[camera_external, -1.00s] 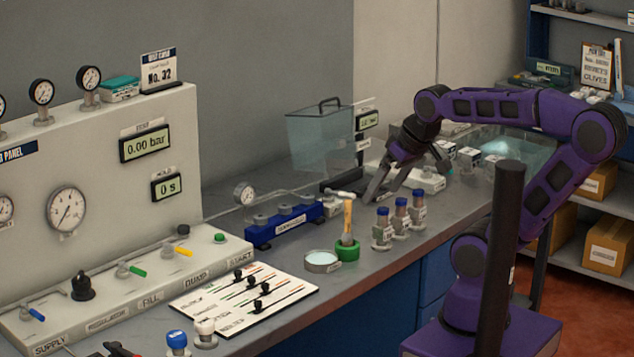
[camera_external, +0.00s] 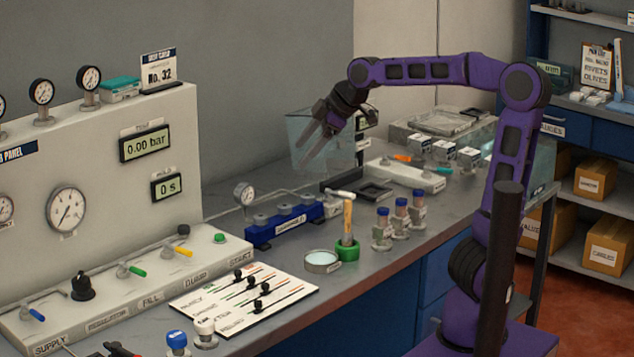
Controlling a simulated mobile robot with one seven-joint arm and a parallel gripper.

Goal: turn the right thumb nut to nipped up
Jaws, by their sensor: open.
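A blue block (camera_external: 290,231) with a white label lies on the bench. Grey round knobs stand on its top, and the rightmost one (camera_external: 306,199) looks like the right thumb nut, though it is too small to read its setting. My gripper (camera_external: 304,154) is open and empty. It points down and left, above the right end of the block and apart from it, in front of the clear box (camera_external: 299,133) in this view.
A hammer (camera_external: 347,217) stands in a green holder (camera_external: 348,250) in front of the block. Beside it are a round dish (camera_external: 322,262) and several blue-capped vials (camera_external: 382,230). The panel (camera_external: 120,215) rises at left, with a white lever board (camera_external: 243,298) before it.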

